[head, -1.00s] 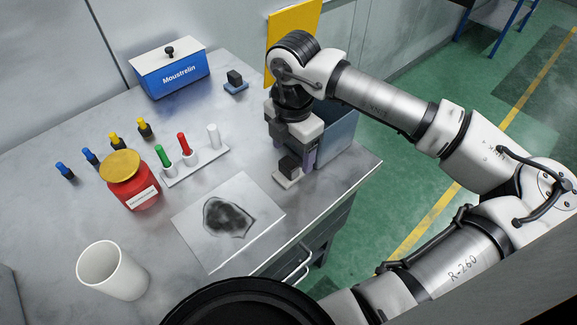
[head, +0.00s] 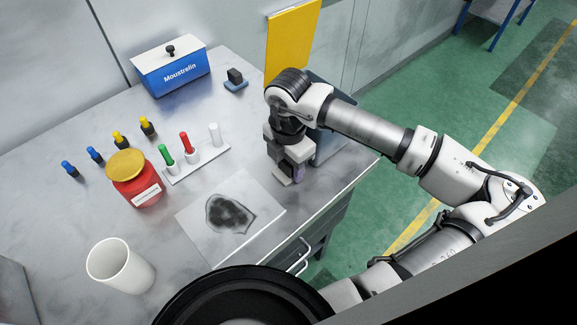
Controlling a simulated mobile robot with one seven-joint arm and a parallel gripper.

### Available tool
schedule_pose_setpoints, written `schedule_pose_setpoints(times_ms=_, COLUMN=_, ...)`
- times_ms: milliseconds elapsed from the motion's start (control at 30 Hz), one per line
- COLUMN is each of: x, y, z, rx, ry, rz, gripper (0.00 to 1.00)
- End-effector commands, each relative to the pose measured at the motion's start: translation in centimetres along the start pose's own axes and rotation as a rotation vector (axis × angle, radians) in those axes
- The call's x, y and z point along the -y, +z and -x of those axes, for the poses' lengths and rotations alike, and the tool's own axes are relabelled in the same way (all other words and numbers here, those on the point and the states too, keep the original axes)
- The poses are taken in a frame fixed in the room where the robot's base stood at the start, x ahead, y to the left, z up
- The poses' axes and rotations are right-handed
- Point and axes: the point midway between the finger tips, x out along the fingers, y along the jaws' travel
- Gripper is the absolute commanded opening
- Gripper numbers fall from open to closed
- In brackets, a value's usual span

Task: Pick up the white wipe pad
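The white wipe pad (head: 282,179) lies on the grey worktop near its right side. Only a pale edge of it shows, and the rest, with its dark grip block, is hidden behind my gripper. My gripper (head: 287,170) points down right over the pad, with its fingers at the height of the grip block. I cannot tell whether the fingers touch the block or have closed on it. A similar pad with a blue base (head: 235,84) and a dark block stands farther back, beside the blue box.
A blue box labelled Moustrelin (head: 171,74), a rack of markers (head: 196,165), a red jar (head: 137,184) and a white cup (head: 119,268) stand to the left. A smudged sheet (head: 263,211) lies in front. A bluish panel (head: 334,146) stands close behind my gripper.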

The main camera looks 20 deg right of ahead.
Motion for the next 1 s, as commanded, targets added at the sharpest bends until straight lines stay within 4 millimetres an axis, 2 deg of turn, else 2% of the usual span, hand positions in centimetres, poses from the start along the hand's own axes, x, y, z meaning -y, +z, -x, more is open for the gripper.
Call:
schedule_pose_setpoints(times_ms=33, x=0.0, y=0.0, z=0.0, rx=0.000, ry=0.000, rz=0.000, gripper=0.41)
schedule_pose_setpoints(times_ms=167, x=0.0, y=0.0, z=0.0, rx=0.000, ry=0.000, rz=0.000, gripper=0.24)
schedule_pose_setpoints(times_ms=467, x=0.0, y=0.1, z=0.5, rx=0.001, ry=0.001, rz=-0.001, gripper=0.22)
schedule_pose_setpoints(times_ms=567, x=0.0, y=0.1, z=1.7, rx=0.004, ry=0.001, rz=0.000, gripper=0.22)
schedule_pose_setpoints(times_ms=800, x=0.0, y=0.1, z=6.6, rx=0.005, ry=0.001, rz=-0.001, gripper=0.22)
schedule_pose_setpoints(times_ms=1000, x=0.0, y=0.1, z=9.4, rx=0.002, ry=0.001, rz=-0.001, gripper=0.22)
